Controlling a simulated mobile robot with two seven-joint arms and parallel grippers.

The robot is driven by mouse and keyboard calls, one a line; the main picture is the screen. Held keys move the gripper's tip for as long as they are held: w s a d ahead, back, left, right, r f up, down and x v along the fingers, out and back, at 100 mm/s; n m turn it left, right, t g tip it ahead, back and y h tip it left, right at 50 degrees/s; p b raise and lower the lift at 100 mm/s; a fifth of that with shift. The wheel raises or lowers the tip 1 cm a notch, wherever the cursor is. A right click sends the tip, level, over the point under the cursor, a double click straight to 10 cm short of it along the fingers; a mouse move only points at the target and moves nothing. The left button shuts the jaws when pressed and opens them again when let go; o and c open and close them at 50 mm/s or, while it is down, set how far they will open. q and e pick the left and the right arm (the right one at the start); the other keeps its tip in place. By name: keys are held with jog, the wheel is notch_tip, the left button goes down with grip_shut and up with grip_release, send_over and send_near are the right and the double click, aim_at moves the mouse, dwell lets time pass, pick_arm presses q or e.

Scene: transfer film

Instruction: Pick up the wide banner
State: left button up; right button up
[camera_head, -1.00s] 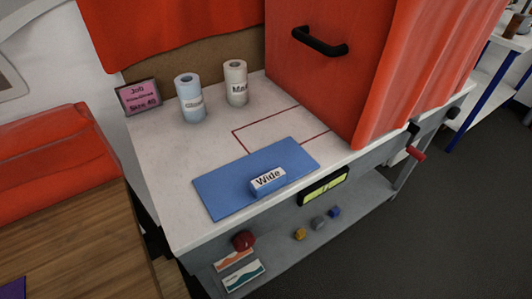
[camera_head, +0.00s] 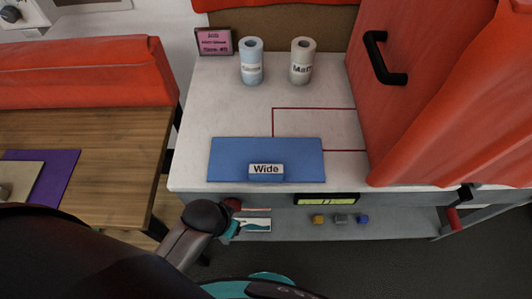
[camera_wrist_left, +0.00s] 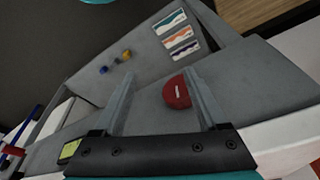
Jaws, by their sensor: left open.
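The wide banner, a small blue roll or block with a white label reading "Wide" (camera_head: 266,170), lies on the blue mat (camera_head: 235,152) near the table's front edge. My left gripper (camera_wrist_left: 160,73) is open and empty in the left wrist view. A red knob (camera_wrist_left: 176,92) on the table's front shows between its fingers. The banner is not in the left wrist view. In the head view my left arm comes in at the lower left, in front of and below the tabletop; its fingers are hard to make out. My right gripper is not in view.
Two upright rolls, one bluish (camera_head: 251,62) and one labelled "Matt" (camera_head: 302,62), stand at the back. A pink sign (camera_head: 214,41) stands left of them. A red box with a black handle (camera_head: 384,60) bounds the right. A low shelf (camera_head: 385,222) lies below the tabletop.

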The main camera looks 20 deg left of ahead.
pick_arm(q)
notch_tip(320, 180, up, 7)
jog(key=w+p, duration=0.1)
notch_tip(320, 180, up, 15)
jog(key=m+h+p, duration=0.2)
jog(key=m+h, duration=0.2)
jog(key=m, duration=0.7)
send_over(266, 169)
jog(key=s, duration=0.2)
jog(key=a+r+m+g, duration=0.1)
jog(key=a+r+m, duration=0.15)
jog(key=a, duration=0.25)
jog(key=shift+n+g, duration=0.3)
jog(key=shift+n, duration=0.15)
jog(key=x, duration=0.9)
jog(key=shift+w+d+r, duration=0.1)
jog(key=shift+w, duration=0.3)
jog(key=shift+a+b+x, duration=0.2)
jog(key=shift+b+x, duration=0.2)
jog(key=shift+x, duration=2.25)
jog(key=shift+s, duration=0.2)
jog(key=shift+c, duration=0.2)
